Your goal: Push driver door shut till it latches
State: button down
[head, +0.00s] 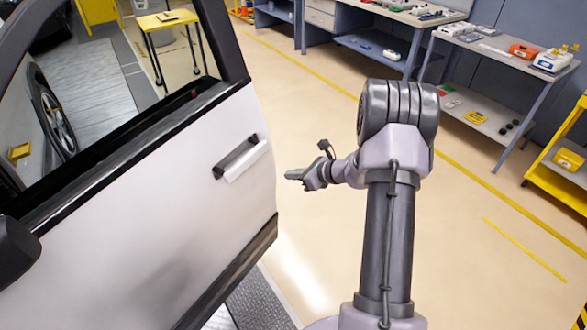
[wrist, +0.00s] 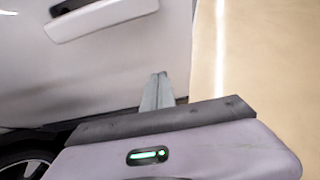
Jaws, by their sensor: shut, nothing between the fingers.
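The driver door (head: 165,195) is white and fills the left of the head view, standing open with its window frame showing the floor behind. Its handle (head: 242,158) is a pale bar with a dark recess near the door's right edge. My gripper (head: 290,175) is shut and empty, a little to the right of the door edge and slightly lower than the handle. In the wrist view my closed fingers (wrist: 158,85) lie in front of the lower door panel (wrist: 110,70), near its right edge. The handle (wrist: 100,18) is at upper left there. I cannot tell whether the fingertips touch the door.
A yellow-topped cart (head: 167,20) shows through the window. Workbenches (head: 475,42) with parts and tools line the back. A yellow shelf rack (head: 565,160) stands at the right. The tan floor (head: 300,110) between door and benches is clear.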

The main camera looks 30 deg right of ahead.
aim_at(260, 172)
jog(key=b+x, duration=0.1)
jog(key=x, duration=0.2)
jog(key=b+x, duration=0.1)
jog(key=x, duration=0.3)
jog(key=r+b+x, duration=0.1)
jog(key=x, duration=0.2)
jog(key=shift+w+a+f, duration=0.1)
jog(key=shift+w+a, duration=0.45)
jog(key=shift+w, duration=0.4)
